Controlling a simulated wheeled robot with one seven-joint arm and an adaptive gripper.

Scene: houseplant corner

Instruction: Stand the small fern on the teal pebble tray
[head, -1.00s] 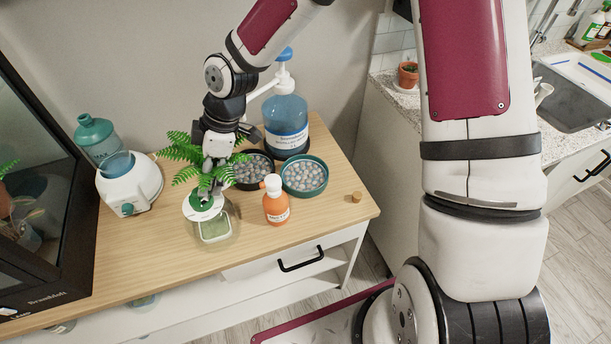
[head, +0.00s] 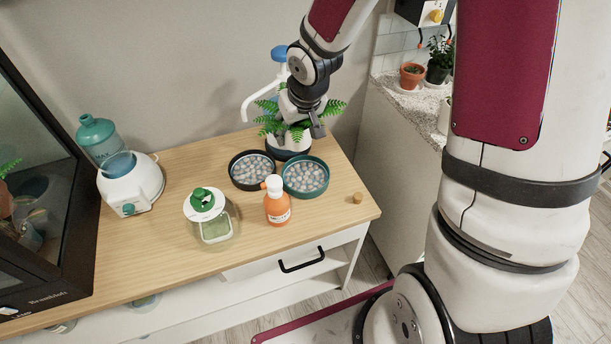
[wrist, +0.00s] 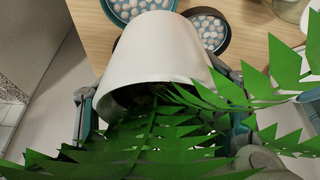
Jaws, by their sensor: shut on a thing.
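My gripper (head: 306,122) is shut on the small fern (head: 270,124) and holds it in the air near the back of the wooden table. In the wrist view the fern's white pot (wrist: 160,48) sits between the fingers, with green fronds spreading below and to the right. The teal pebble tray (head: 306,192), round and filled with pale pebbles, stands on the table below and in front of the fern. Its edge also shows in the wrist view (wrist: 113,17), beyond the pot.
A black pebble tray (head: 234,180) stands just left of the teal one. An orange bottle (head: 277,209) is close in front. A pump dispenser (head: 279,54) is behind the fern. A green-capped jar (head: 211,221) and a cork (head: 358,197) are on the table.

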